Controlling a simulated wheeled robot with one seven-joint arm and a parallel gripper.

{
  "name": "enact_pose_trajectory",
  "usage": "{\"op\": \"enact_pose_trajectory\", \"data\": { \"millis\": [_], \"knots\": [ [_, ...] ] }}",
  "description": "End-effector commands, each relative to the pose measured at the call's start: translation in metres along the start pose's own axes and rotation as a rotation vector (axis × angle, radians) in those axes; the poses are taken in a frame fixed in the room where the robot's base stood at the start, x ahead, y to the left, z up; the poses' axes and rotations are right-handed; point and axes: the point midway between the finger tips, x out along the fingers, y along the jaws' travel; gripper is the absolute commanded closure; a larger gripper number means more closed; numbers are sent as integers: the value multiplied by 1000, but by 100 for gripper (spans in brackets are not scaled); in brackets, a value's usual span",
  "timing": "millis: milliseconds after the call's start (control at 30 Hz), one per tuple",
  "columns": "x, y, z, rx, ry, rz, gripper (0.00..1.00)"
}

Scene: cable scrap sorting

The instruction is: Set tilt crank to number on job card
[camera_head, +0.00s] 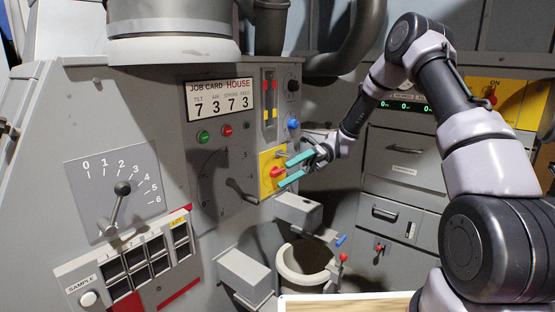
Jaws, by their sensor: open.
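The job card (220,99) reads HOUSE, with 7 3 7 3 in its row; the first column, apparently TILT, shows 7. Below it is a grey dial with a grey handle (238,188); most of its numbers are too faint to read. At left, a lever with a black knob (122,188) stands on a plate numbered 0 to 6, its knob below the 2. I cannot tell from labels which one is the tilt crank. My gripper (287,171) is open, its teal fingers pointing left at the red switch on the yellow plate (268,159). Contact is unclear.
Green (203,137) and red buttons sit under the card, a blue button (293,124) right of it. Grey boxes (244,276) and a round chute (306,260) project below. A sample bin rack (140,261) is at lower left. Drawers (400,155) stand behind my arm.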

Motion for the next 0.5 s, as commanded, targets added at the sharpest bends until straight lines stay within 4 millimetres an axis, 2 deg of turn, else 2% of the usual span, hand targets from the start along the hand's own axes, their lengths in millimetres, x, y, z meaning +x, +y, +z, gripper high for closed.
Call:
{"op": "enact_pose_trajectory", "data": {
  "millis": [33, 100, 500],
  "knots": [
    [-4, 17, 0, -74, 49, -65, 0],
    [-8, 36, -4, -175, 115, -144, 0],
    [-39, 140, -37, -733, 543, -547, 0]
  ]
}}
